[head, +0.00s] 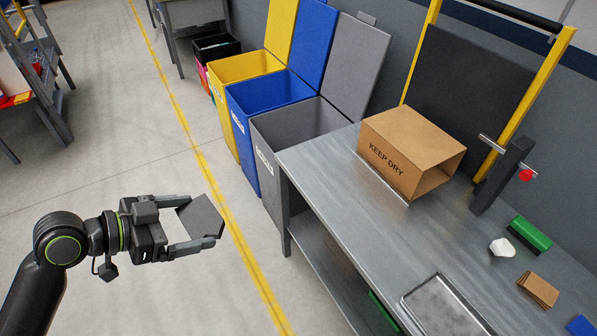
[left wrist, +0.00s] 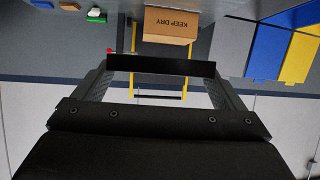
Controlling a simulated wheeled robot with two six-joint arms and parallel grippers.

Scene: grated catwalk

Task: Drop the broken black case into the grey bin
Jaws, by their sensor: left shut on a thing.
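The black case (head: 201,217) is a dark flat piece held between the fingers of my left gripper (head: 200,222), at the lower left of the head view, above the floor. In the left wrist view the case (left wrist: 160,66) shows as a dark bar across the gap between the fingers of my left gripper (left wrist: 160,84). Whether it is broken cannot be told. The grey bin (head: 268,139) stands with its lid up against the wall, right of the blue bin and up and right of my gripper. Its inside is partly visible. My right gripper is not in view.
A blue bin (head: 242,122) and a yellow bin (head: 220,92) stand open beside the grey one. A metal workbench (head: 345,215) adjoins the grey bin, with a cardboard box (head: 400,140), a metal tray (head: 445,310) and small items on it. The floor around my left gripper is clear.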

